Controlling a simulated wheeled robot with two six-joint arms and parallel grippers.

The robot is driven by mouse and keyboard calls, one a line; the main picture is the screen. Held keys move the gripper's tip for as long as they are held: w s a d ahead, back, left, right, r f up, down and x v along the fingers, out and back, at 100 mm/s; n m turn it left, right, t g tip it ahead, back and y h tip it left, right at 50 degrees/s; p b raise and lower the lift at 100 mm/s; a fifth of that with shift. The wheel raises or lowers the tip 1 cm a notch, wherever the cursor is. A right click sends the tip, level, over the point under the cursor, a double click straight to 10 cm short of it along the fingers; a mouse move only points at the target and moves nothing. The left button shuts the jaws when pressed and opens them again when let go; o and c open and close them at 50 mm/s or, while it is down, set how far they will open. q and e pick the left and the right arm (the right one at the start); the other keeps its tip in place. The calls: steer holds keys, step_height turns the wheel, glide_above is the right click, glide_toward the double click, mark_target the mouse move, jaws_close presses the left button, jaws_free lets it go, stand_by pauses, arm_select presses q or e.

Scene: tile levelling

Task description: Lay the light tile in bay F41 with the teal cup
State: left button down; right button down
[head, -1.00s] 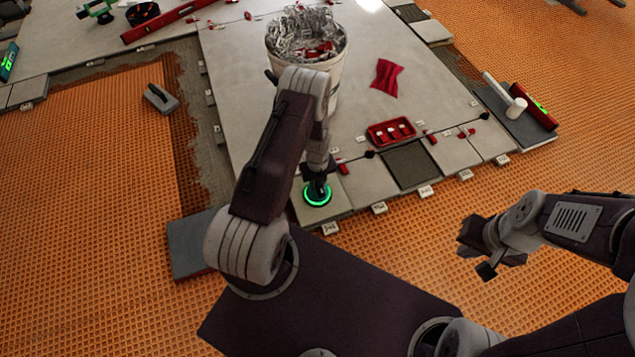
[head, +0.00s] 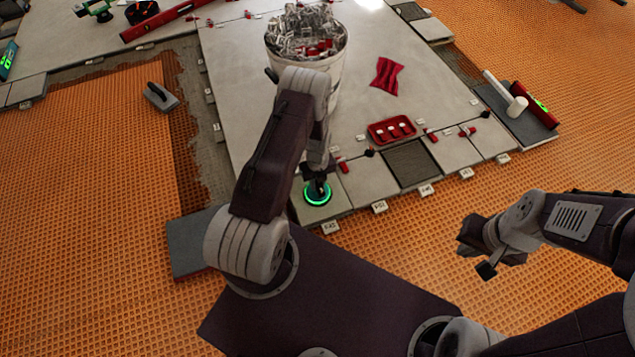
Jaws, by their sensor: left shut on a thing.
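My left gripper (head: 318,174) points down and is shut on the teal cup (head: 318,193), whose rim shows a glowing green ring. The cup is on the light tile (head: 309,214) at the near left corner of the laid floor. I cannot tell whether that tile is raised. A dark, tile-sized bay (head: 411,164) lies in the near row to the right, with a small label (head: 427,190) in front, too small to read surely. My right gripper (head: 474,256) hangs empty over the orange matting at the right, its fingers apart.
A bucket of metal clips (head: 333,77) stands behind my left arm. A red tray (head: 391,131) and a red cloth (head: 387,75) lie on the pale floor. A red level (head: 538,106) and white rollers (head: 516,108) lie at the right. A trowel (head: 161,97) lies at the left.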

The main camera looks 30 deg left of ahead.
arm_select(q)
steer(key=shift+f+b, duration=0.3)
steer(key=shift+f, duration=0.15)
stand_by(0.3)
steer(key=c, duration=1.2)
jaws_free()
steer(key=shift+r, duration=0.1)
step_height(320, 180, up, 9)
steer(key=p, duration=0.7)
steer(key=shift+r, duration=0.1)
